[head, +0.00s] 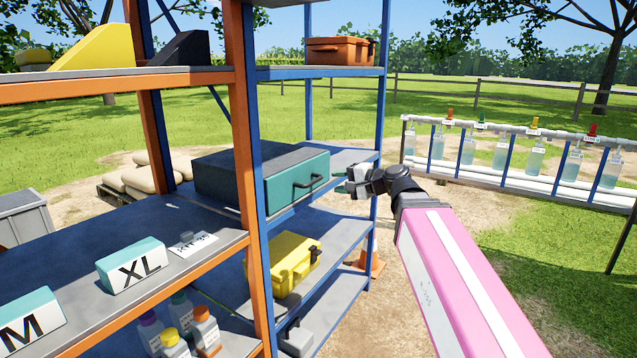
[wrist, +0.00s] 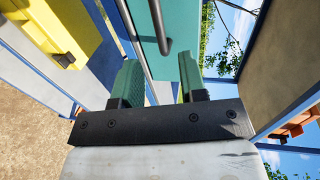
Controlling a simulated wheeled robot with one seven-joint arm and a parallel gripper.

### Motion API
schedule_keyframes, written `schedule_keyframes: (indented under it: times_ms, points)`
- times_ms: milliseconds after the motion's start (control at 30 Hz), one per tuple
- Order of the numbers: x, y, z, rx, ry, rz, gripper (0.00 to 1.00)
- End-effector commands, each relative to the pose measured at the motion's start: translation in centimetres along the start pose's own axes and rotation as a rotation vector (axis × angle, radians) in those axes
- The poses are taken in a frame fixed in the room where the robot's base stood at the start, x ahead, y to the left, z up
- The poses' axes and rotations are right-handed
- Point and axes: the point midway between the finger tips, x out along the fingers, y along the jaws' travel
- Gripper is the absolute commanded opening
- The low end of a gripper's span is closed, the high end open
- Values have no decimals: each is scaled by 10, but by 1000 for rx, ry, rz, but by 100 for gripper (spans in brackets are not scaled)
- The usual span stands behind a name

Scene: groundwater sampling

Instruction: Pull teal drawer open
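The teal drawer (head: 290,183) is the front of a dark grey box (head: 245,165) on the middle shelf, and it looks shut. Its dark bar handle (head: 308,182) stands out from the front. My gripper (head: 343,181) is just right of the handle, with a small gap between them in the head view. In the wrist view, my gripper (wrist: 158,75) has its two green fingers apart with nothing held between them. The handle (wrist: 161,28) shows beyond the fingertips, roughly in line with the gap, in front of the teal drawer face (wrist: 145,30).
A yellow case (head: 290,262) sits on the shelf below, and an orange case (head: 340,50) above. A blue shelf post (head: 379,110) stands close behind my gripper. Labelled boxes (head: 132,265) are on the left shelf. A rack of bottles (head: 505,155) stands at the right.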

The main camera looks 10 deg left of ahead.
Motion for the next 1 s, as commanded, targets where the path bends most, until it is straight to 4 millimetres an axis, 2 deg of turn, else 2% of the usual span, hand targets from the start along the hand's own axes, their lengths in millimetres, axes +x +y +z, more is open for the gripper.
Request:
schedule_keyframes:
  times_ms: [300,500,700,967,1000]
  points:
    - [58,0,-1,-1,-3,3,38]
    - [83,0,-1,-2,-2,3,38]
    - [93,1,0,-2,0,3,38]
    - [93,1,0,-2,0,3,38]
    - [93,1,0,-2,0,3,29]
